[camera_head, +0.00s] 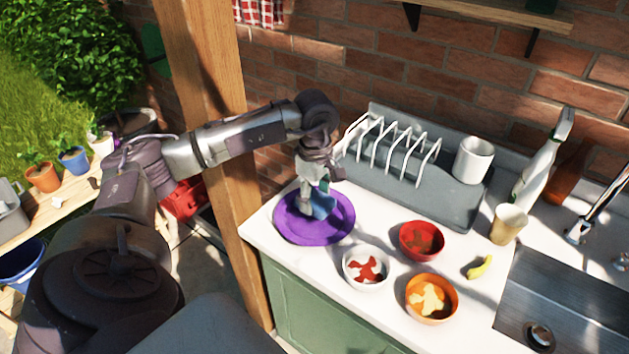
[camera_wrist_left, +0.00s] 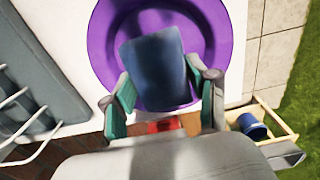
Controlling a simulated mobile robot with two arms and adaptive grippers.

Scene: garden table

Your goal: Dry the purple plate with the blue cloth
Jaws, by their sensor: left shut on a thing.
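The purple plate (camera_head: 290,226) lies flat on the white counter near its left end, and it fills the upper middle of the left wrist view (camera_wrist_left: 218,30). My left gripper (camera_head: 316,202) points down over the plate. In the left wrist view its two fingers (camera_wrist_left: 165,95) are on either side of the blue cloth (camera_wrist_left: 153,62), shut on it. The cloth also shows in the head view (camera_head: 323,207), small and partly covered by the gripper. It is over the plate's middle; I cannot tell if it touches the surface. My right gripper is in neither view.
A grey dish rack (camera_head: 440,198) with white prongs and a white cup (camera_head: 473,160) stands behind the plate. Red (camera_head: 421,240), white (camera_head: 365,268) and orange (camera_head: 432,299) bowls are to the right. A wooden post (camera_head: 215,130) stands left of the counter.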

